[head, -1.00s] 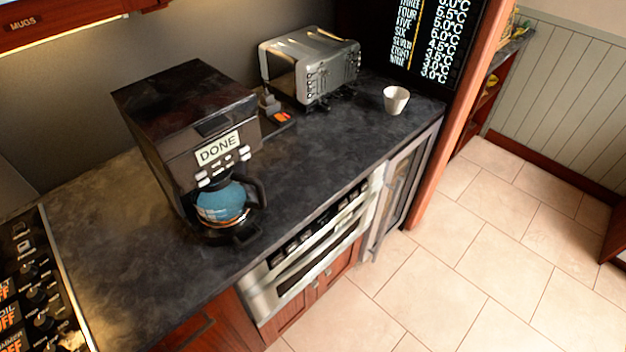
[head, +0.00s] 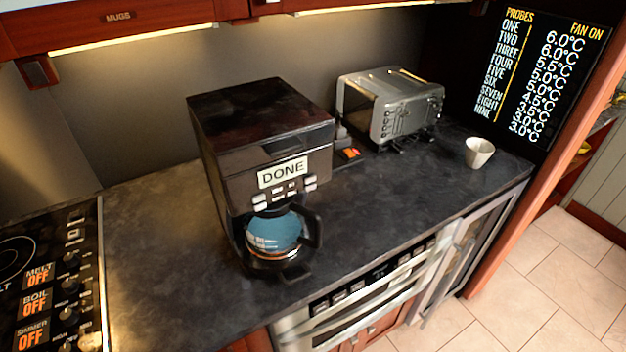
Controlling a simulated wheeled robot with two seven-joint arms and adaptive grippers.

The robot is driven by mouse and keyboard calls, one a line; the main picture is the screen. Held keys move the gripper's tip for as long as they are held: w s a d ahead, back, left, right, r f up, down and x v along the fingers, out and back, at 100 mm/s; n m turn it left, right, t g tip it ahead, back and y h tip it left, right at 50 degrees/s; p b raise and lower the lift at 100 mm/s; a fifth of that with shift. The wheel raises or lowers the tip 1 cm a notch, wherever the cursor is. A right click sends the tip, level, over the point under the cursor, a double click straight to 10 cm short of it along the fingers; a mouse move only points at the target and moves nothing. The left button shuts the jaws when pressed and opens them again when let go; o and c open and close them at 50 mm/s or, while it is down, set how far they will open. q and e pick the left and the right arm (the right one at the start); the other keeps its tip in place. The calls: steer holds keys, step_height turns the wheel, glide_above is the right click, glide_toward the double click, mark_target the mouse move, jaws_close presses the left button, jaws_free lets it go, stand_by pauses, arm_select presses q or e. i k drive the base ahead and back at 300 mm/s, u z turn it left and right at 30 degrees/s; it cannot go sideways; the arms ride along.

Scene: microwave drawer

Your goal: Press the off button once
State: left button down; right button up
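Several small buttons (head: 284,192) sit on the front of the black coffee maker, just under its "DONE" display (head: 283,172). I cannot read which one is the off button. The coffee maker (head: 262,130) stands upright on the dark counter, with a glass carafe (head: 275,235) in its lower bay. The microwave drawer (head: 365,298) is set into the cabinet front below the counter, with a row of dark controls (head: 345,293) along its top edge. Their labels are too small to read. Neither of my grippers is in view.
A silver toaster (head: 395,107) and a white cup (head: 479,152) stand on the counter (head: 400,190) to the right. A cooktop (head: 60,270) with "OFF" labels is at the left. The counter between coffee maker and cooktop is bare. Cabinets (head: 130,22) hang above.

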mark_target(308, 180)
steer(key=u, duration=0.8)
steer(key=k, duration=1.05)
steer(key=z, duration=1.55)
steer(key=i, duration=0.5)
steer(key=u, duration=0.1)
